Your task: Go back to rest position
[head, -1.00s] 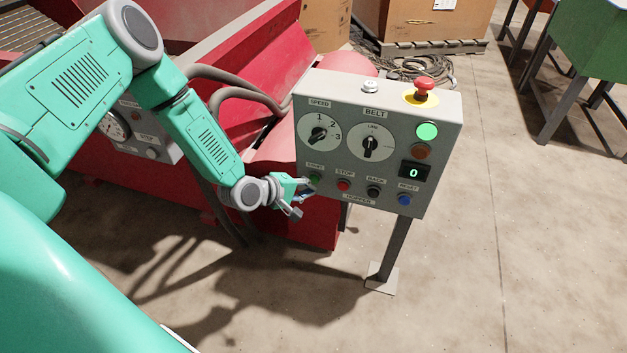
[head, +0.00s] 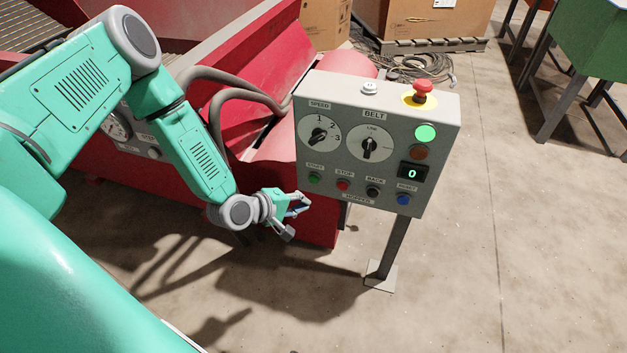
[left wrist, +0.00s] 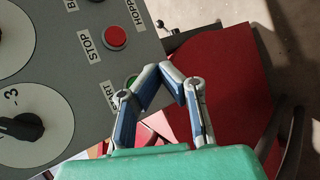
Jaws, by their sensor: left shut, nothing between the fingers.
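My left gripper (head: 297,207) is shut and empty, just left of and below the lower left corner of the grey control panel (head: 390,90). In the left wrist view its fingertips (left wrist: 172,72) meet, with the panel behind and to the left. The green start button (head: 315,177) is clear of the gripper in the head view, but partly hidden behind a finger in the left wrist view. The red stop button (head: 343,185) also shows in the left wrist view (left wrist: 115,37). My right gripper is not in view.
A red machine (head: 235,80) with grey hoses stands behind my left arm. The panel stands on a post (head: 392,250). A red emergency button (head: 422,90) tops it, and a green lamp (head: 426,133) is lit.

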